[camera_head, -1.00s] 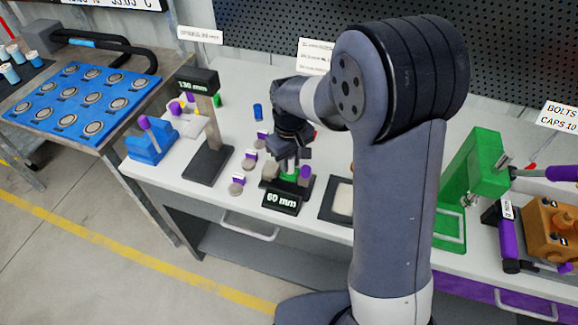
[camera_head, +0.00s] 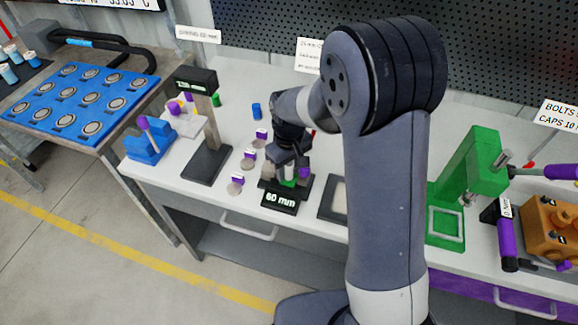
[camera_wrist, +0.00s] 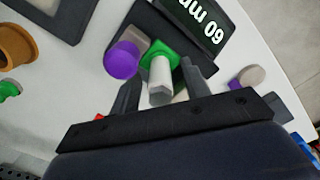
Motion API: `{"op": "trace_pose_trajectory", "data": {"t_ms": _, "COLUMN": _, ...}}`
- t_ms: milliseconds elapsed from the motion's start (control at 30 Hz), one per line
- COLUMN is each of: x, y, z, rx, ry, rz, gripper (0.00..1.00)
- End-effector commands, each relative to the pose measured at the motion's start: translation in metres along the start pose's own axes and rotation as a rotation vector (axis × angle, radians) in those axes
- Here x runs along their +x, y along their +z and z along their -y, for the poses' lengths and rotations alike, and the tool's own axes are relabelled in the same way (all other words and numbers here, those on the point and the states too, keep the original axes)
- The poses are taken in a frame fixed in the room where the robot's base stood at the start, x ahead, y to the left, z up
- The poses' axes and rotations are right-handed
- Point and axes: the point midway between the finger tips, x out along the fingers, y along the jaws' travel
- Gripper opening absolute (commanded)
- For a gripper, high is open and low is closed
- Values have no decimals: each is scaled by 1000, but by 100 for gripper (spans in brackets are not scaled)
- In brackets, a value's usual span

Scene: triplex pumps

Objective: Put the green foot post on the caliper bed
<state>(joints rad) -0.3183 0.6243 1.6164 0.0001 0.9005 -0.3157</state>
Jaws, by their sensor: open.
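The green foot post stands upright on the caliper bed, its green foot (camera_wrist: 155,52) down and its pale hex shaft (camera_wrist: 161,78) rising toward my wrist camera. In the head view its green foot (camera_head: 288,183) shows beneath my gripper (camera_head: 290,170). The caliper bed (camera_wrist: 139,22) is dark, with a "60 mm" display (camera_head: 280,199) at its front. In the wrist view my gripper (camera_wrist: 160,84) is open, one finger on either side of the shaft. Whether the fingers touch the shaft is unclear.
A second gauge reading about 130 mm (camera_head: 194,80) stands to the left. Several grey and purple pieces (camera_head: 249,158) lie between the two. A dark-framed tray (camera_head: 335,197) lies to the right, and a green press (camera_head: 470,165) stands beyond my arm.

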Motion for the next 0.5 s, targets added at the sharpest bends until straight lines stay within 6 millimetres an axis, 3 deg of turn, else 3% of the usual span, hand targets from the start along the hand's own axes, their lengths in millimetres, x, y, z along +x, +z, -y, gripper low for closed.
{"op": "trace_pose_trajectory", "data": {"t_ms": 233, "x": -11, "y": -1, "z": 0, "rx": 0, "ry": 1, "rz": -4, "gripper": 44}}
{"op": "trace_pose_trajectory", "data": {"t_ms": 500, "x": -66, "y": -1, "z": 0, "rx": 0, "ry": 2, "rz": -7, "gripper": 44}}
